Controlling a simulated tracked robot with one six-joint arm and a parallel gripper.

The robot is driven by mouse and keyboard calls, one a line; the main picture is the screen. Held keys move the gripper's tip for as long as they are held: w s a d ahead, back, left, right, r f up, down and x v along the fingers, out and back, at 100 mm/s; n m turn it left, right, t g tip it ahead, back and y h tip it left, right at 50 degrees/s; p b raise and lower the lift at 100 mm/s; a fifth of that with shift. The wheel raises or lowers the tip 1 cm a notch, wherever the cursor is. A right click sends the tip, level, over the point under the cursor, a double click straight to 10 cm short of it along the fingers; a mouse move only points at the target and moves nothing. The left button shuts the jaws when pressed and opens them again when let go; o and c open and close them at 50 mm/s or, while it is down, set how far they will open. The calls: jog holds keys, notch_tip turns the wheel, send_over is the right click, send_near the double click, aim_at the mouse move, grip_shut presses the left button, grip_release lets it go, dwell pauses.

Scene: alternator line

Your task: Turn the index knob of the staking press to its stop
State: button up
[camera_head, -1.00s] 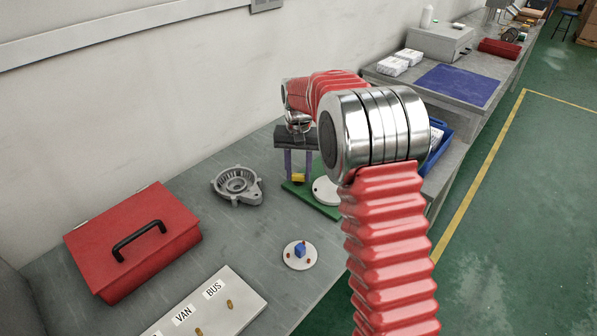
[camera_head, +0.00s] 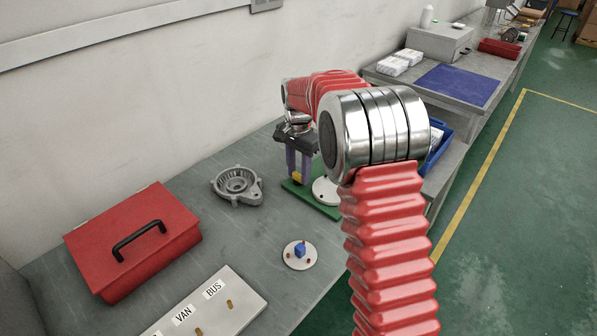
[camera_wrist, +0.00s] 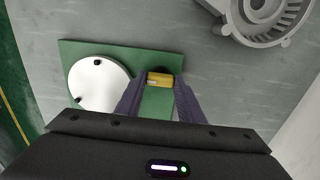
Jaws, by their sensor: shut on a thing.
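The staking press shows as a green base plate (camera_head: 318,203) on the grey bench, partly hidden by my arm. It carries a white disc (camera_head: 325,191) with dark spots; the disc also shows in the wrist view (camera_wrist: 98,86). A small yellow piece (camera_head: 296,179), which looks like the index knob, stands beside the disc. My gripper (camera_wrist: 158,82) points down with its purple fingers shut on the yellow knob. A dark round patch lies at the knob's far side. Any stop mark is not visible.
A grey alternator housing (camera_head: 237,186) lies left of the press. A white round plate (camera_head: 299,262) with a blue block is nearer. A red toolbox (camera_head: 133,240) and a labelled panel (camera_head: 208,308) stand at the left front. A blue bin (camera_head: 437,145) is behind my arm.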

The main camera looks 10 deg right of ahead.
aim_at(299, 174)
jog(key=o, duration=1.1)
jog(key=shift+c, duration=0.2)
jog(key=shift+r, duration=0.15)
notch_tip(299, 174, up, 14)
jog(key=shift+f, duration=0.25)
